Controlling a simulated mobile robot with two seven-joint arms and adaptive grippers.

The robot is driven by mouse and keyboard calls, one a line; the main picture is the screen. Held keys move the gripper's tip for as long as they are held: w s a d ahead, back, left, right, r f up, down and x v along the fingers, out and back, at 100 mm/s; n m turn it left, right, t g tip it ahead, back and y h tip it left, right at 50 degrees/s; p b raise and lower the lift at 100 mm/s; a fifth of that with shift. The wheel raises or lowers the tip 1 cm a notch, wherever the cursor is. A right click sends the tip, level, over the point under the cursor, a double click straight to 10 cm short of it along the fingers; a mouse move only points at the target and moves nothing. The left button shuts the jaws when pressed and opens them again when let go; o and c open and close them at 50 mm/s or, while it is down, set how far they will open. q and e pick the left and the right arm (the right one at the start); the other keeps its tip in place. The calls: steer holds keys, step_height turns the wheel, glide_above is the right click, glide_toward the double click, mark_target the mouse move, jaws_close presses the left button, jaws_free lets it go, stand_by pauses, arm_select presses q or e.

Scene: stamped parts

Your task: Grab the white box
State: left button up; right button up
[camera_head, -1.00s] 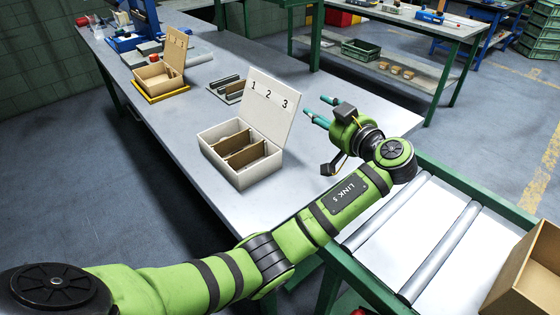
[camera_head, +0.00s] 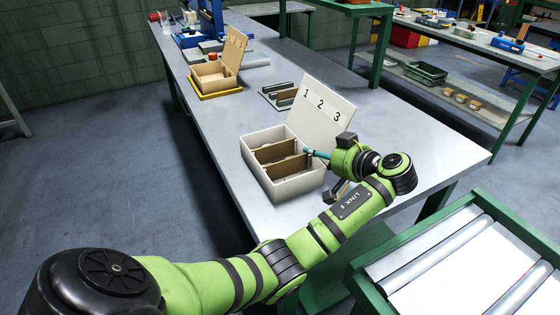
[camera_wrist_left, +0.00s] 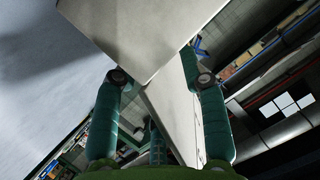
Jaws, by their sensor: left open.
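The white box (camera_head: 290,188) stands on the grey table with its lid (camera_head: 312,110) raised, marked 1, 2 and 3. Brown dividers (camera_head: 277,152) split its inside. My left gripper (camera_head: 311,153) is open at the box's right side, near the foot of the lid; one teal finger shows clearly and the other is mostly hidden. In the left wrist view, white panels of the box (camera_wrist_left: 165,105) show between and beyond the spread fingers of my left gripper (camera_wrist_left: 162,78). I cannot tell whether the fingers touch it. My right gripper is not in view.
A smaller tan box (camera_head: 212,75) on a yellow tray stands farther back on the table (camera_head: 215,122). A grey slotted holder (camera_head: 279,95) lies behind the white box. A roller conveyor (camera_head: 440,250) is at the lower right. The table left of the box is bare.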

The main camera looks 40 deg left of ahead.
arm_select(q)
steer(key=shift+a+f, duration=0.15)
jaws_close()
stand_by(0.4)
